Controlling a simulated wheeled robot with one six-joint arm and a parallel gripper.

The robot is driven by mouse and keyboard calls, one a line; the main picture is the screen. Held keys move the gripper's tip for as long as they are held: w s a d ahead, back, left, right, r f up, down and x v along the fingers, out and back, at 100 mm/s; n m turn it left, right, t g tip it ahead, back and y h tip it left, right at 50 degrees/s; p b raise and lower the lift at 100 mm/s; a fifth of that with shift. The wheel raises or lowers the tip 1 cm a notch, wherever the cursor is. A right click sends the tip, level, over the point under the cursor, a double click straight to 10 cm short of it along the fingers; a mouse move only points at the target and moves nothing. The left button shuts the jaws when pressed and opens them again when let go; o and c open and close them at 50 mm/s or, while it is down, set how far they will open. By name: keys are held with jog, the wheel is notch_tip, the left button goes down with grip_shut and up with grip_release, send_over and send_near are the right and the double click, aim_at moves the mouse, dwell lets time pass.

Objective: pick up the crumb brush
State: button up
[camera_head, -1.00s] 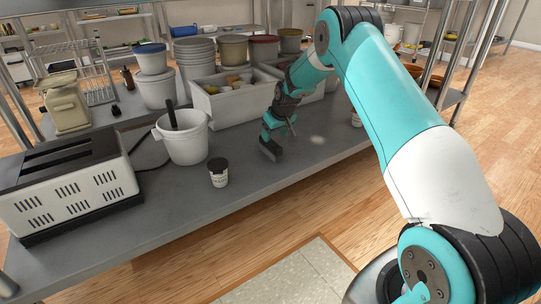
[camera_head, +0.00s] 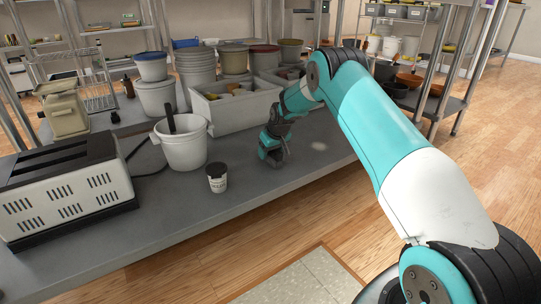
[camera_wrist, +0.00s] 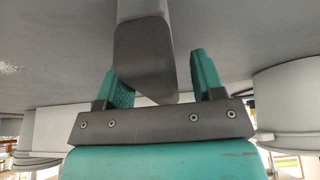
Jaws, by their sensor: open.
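My gripper (camera_head: 270,151) is low over the grey counter, right of the small dark-lidded cup. In the wrist view, my gripper (camera_wrist: 160,80) has its two teal fingers apart. A smooth grey bar with a dark blunt end (camera_wrist: 146,50), which looks like the crumb brush, lies between the fingers, closer to the left one. Whether it touches that finger I cannot tell. In the head view my gripper mostly hides this spot, and the brush cannot be clearly made out there.
The white bucket (camera_head: 184,153) with a black handle in it, the small cup (camera_head: 217,178) and the toaster (camera_head: 65,190) stand left of my gripper. A white bin (camera_head: 236,112) stands close behind. The counter's front strip (camera_head: 215,212) is clear.

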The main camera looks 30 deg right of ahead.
jog(key=shift+f, duration=0.25)
dwell(0.3)
jog(key=c, duration=1)
